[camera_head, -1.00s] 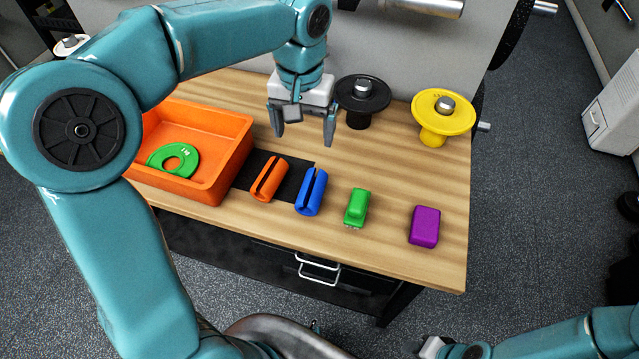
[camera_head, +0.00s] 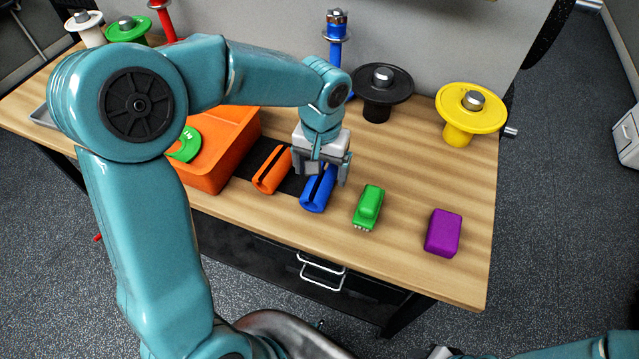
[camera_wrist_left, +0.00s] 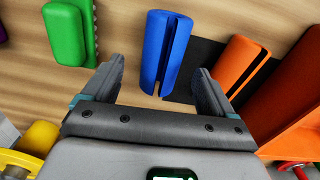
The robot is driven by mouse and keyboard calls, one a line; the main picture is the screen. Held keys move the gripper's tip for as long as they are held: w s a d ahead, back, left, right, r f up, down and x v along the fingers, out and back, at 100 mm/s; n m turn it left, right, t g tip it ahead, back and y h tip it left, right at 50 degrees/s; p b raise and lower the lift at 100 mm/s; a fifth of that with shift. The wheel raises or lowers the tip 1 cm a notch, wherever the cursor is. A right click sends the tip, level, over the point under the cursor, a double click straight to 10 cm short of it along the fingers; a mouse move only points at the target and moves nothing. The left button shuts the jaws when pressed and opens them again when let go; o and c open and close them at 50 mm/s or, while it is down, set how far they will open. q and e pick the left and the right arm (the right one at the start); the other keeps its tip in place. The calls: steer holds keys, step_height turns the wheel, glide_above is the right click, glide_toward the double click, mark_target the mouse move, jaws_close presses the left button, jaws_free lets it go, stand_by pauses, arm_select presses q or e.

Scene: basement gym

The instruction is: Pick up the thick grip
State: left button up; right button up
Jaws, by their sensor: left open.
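Two slotted foam-like grips lie on the table: a blue grip (camera_head: 316,194) and an orange grip (camera_head: 271,172) to its left. Both also show in the wrist view, the blue one (camera_wrist_left: 163,50) near the middle and the orange one (camera_wrist_left: 236,66) to its right. The blue one looks slightly fatter; I cannot tell for sure which is the thick grip. My left gripper (camera_head: 321,174) is open and empty above the blue grip, its fingers to either side of it in the wrist view (camera_wrist_left: 160,85). It partly hides the blue grip's far end in the head view.
A green brush-like block (camera_head: 368,205) and a purple block (camera_head: 443,232) lie to the right. An orange bin (camera_head: 235,145) stands left, beside a black mat (camera_head: 243,172). A black spool (camera_head: 382,85) and yellow spool (camera_head: 470,100) stand at the back. The table's front edge is close.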

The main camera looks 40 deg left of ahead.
mark_target(320, 178)
arm_select(q)
steer(key=shift+s+f, duration=0.1)
steer(key=shift+f, duration=0.2)
steer(key=f, duration=0.4)
steer(key=shift+w+a+f+p, duration=0.1)
steer(key=shift+w+a+p, duration=0.15)
steer(key=shift+p, duration=0.1)
steer(key=shift+s+f, duration=0.15)
steer(key=shift+f, duration=0.1)
steer(key=c, duration=1.2)
steer(key=shift+r, duration=0.15)
